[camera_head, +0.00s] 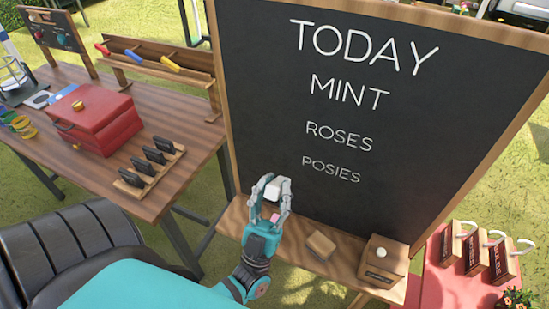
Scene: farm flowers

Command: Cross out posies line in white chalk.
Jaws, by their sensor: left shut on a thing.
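The chalkboard (400,150) stands in a wooden frame and reads TODAY, MINT, ROSES and POSIES in white. The POSIES line (331,170) is the lowest and shows no stroke through it. My left gripper (271,186) is in front of the board's lower left, above the ledge. It is shut on a small white piece, apparently the white chalk (272,191), held between its fingertips. The gripper is below and left of the POSIES line. A small pink piece (275,217) shows between the fingers, lower down. My right gripper is not in view.
A table with a red toolbox (95,118) stands left. A red surface (450,285) with tagged wooden blocks stands right.

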